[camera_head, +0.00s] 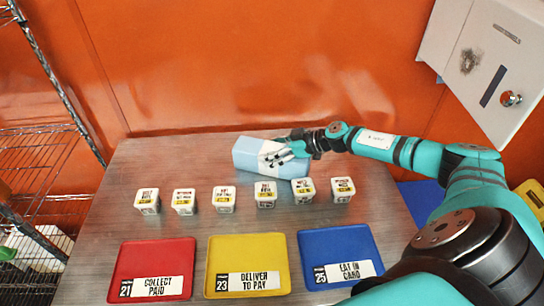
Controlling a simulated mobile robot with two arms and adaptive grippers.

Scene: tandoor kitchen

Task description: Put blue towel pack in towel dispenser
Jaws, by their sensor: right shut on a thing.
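The blue towel pack (248,151) is a light blue and white block lying on the metal table, near its back edge. My right gripper (272,157) is at the pack's right part and is shut on it. My fingers hide part of the pack's top. The towel dispenser (468,65) is a white box on the orange wall at the upper right, with a dark slot and a round lock on its front. My left gripper is not in view.
The metal table (120,190) holds a row of several small labelled white blocks (265,194). In front lie a red tray (183,252), a yellow tray (220,250) and a blue tray (335,243). A wire shelf (45,140) stands at the left.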

